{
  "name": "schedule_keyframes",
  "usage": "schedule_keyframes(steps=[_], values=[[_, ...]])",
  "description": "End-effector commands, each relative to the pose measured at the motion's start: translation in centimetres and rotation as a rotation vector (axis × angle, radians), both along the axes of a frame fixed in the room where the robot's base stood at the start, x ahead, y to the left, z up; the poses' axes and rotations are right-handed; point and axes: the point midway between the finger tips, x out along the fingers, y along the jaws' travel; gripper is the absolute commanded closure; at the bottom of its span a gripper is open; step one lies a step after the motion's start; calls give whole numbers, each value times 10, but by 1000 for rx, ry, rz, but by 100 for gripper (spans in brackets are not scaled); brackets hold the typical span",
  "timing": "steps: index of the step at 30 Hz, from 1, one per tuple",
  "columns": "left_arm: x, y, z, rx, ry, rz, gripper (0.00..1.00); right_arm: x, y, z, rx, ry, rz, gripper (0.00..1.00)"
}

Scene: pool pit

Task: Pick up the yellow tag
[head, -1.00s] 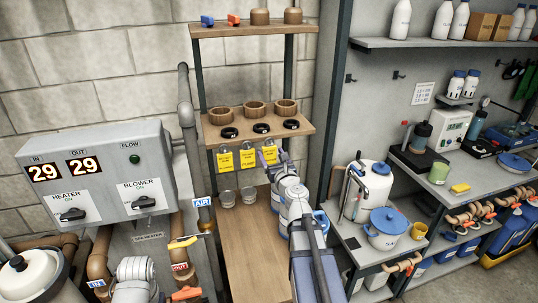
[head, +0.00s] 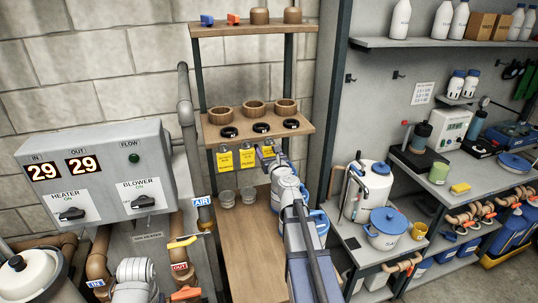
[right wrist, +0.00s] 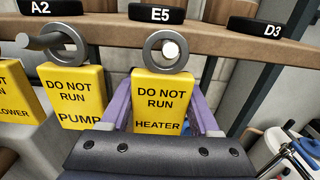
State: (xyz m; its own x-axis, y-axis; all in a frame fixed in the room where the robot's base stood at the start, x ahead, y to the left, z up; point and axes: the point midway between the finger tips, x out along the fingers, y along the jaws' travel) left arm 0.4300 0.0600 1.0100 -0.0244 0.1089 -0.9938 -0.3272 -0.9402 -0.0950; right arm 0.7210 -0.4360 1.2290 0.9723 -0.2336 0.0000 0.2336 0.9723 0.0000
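Yellow tags hang by grey rings in a row under the front of a wooden shelf. In the right wrist view, the tag reading "DO NOT RUN HEATER" (right wrist: 161,100) hangs centrally, its ring around a peg under the E5 disc. My right gripper (right wrist: 161,98) has its purple fingers spread, one at each side of this tag; I cannot tell whether they touch it. In the head view my right gripper (head: 267,158) covers much of that rightmost tag. The "PUMP" tag (right wrist: 80,97) and the "BLOWER" tag (right wrist: 14,98) hang to its left. My left gripper is not in view.
The wooden shelf (head: 215,131) above the tags carries black lettered discs and wooden bowls. Two small metal cups (head: 227,198) stand below. A grey control box (head: 100,165) is at left. A blue-lidded pot (head: 387,230) and a white jug (head: 373,185) are at right.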

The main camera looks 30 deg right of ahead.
Motion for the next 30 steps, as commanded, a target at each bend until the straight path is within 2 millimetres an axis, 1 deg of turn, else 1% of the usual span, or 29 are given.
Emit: schedule_keyframes(steps=[1, 9, 11, 12, 20, 27, 30], values=[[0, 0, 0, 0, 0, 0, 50, 0, 0, 0, 0, 0, 0, 53], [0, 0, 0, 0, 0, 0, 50, 0, 0, 0, 0, 0, 0, 83], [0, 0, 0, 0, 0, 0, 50, 0, 0, 0, 0, 0, 0, 90], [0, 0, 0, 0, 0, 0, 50, 0, 0, 0, 0, 0, 0, 92], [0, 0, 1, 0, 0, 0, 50, 0, 0, 1, 0, 0, 0, 92], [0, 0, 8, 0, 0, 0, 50, 1, 1, 8, 0, 0, 3, 92], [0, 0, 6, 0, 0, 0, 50, -6, 4, 6, 0, 0, 4, 92]])
